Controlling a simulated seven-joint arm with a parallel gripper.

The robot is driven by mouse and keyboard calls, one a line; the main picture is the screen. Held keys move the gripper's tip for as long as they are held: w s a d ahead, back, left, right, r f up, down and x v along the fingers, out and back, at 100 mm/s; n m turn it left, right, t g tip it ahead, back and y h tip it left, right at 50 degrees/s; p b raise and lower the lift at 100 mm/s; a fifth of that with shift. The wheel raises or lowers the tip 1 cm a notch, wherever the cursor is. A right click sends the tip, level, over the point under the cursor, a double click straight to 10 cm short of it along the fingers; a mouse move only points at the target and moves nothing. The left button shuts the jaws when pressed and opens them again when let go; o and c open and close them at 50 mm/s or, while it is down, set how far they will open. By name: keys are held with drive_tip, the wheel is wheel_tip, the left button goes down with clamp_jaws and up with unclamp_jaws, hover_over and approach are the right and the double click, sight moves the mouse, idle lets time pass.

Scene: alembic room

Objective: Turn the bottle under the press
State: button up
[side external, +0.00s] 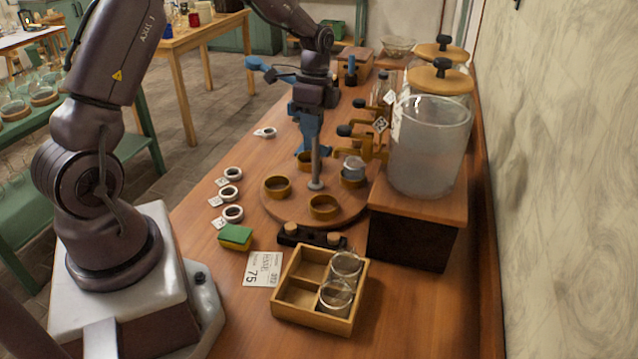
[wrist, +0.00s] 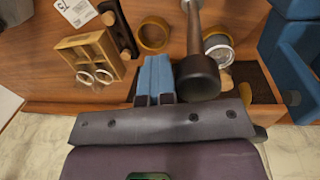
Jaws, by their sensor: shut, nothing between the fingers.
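A round wooden turntable (side external: 295,212) stands on the bench with several brass-coloured ring holders. A small clear bottle with a grey top (side external: 353,166) stands in the ring at its right side. It also shows in the wrist view (wrist: 218,46), inside its ring. A grey post (side external: 316,165) rises from the turntable's middle; its dark knob (wrist: 198,78) is large in the wrist view. The blue press (side external: 307,140) stands behind the turntable, partly hidden by my arm. My gripper (wrist: 155,75) is shut and empty, beside the knob, its blue fingers together. I cannot tell whether it touches the knob.
A divided wooden crate (side external: 287,312) with two glasses stands in front, by a dark block with corks (side external: 305,236). A large glass jar (side external: 428,150) on a wooden stand and brass taps (side external: 358,150) crowd the right. A sponge (side external: 235,236) and white rings (side external: 231,213) lie left.

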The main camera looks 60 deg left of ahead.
drive_tip(key=shift+t+y, duration=0.5)
drive_tip(key=shift+t, duration=0.3)
drive_tip(key=a+r, duration=0.1)
drive_tip(key=r, duration=0.1)
drive_tip(key=w+a+r, duration=0.1)
drive_tip(key=r, duration=0.1)
drive_tip(key=w+a+r, duration=0.1)
drive_tip(key=r, duration=0.1)
drive_tip(key=shift+w+r, duration=0.1)
drive_tip(key=shift+r, duration=0.2)
drive_tip(key=o, duration=0.5)
drive_tip(key=shift+r, duration=0.3)
drive_tip(key=o, duration=1.2)
drive_tip(key=shift+d+r, duration=0.15)
drive_tip(key=shift+r, duration=0.05)
drive_tip(key=shift+o, duration=0.2)
drive_tip(key=shift+d, duration=0.1)
